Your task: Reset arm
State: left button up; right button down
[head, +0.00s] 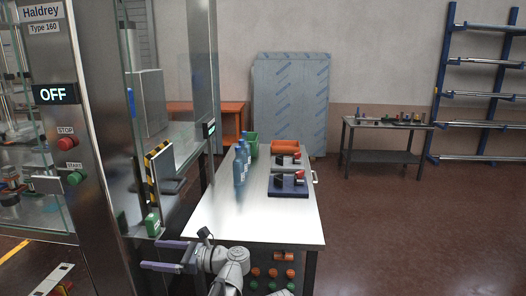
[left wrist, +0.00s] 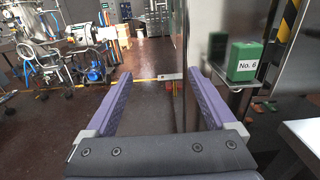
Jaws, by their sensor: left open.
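My left gripper (head: 166,255) is at the bottom left of the head view, in front of the near left corner of the metal table. Its purple fingers point left and are apart, with nothing between them. The left wrist view shows the same open fingers (left wrist: 160,100) with dark floor between and beyond them. The right gripper is in neither view.
The steel table (head: 212,215) bears blue bottles (head: 240,165), a green container (head: 251,145) and dark blocks with parts (head: 288,188). The machine cabinet (head: 85,130), showing OFF, stands close left. A green No. 6 box (left wrist: 243,62) sits beside the gripper. Floor at right is free.

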pick_arm(q)
jog(key=w+d+r+m+t+h, duration=0.35)
jog(key=w+m+t, duration=0.4)
jog(key=m, duration=0.25)
jog(key=w+d+r+m+t+h, duration=0.35)
jog(key=w+m+t, duration=0.25)
jog(key=m+t, duration=0.35)
jog(key=w+d+f+m+h, duration=0.1)
jog(key=d+f+m+h, duration=0.4)
jog(key=m, duration=0.4)
jog(key=w+d+f+m+h, duration=0.1)
jog(key=d+f+m+h, duration=0.1)
jog(key=d+m+h, duration=0.55)
jog(key=s+f+m+g+h, duration=0.2)
jog(key=s+f+m+g, duration=0.7)
jog(key=f+m, duration=0.45)
jog(key=s+a+f+m+g+y, duration=0.2)
jog(key=s+a+f+g, duration=0.2)
jog(key=s, duration=0.4)
jog(key=s+a+f+m+g+y, duration=0.1)
jog(key=s+a+f+g, duration=0.3)
jog(key=s, duration=0.4)
jog(key=s+d+r+m+g+y+p, duration=0.2)
jog(key=s+d+r+m+p, duration=0.2)
jog(key=d+r+p, duration=0.5)
jog(key=shift+s+d+r+p, duration=0.15)
jog(key=shift+s+d+p, duration=0.15)
jog(key=shift+s+d, duration=0.75)
jog(key=shift+a, duration=0.1)
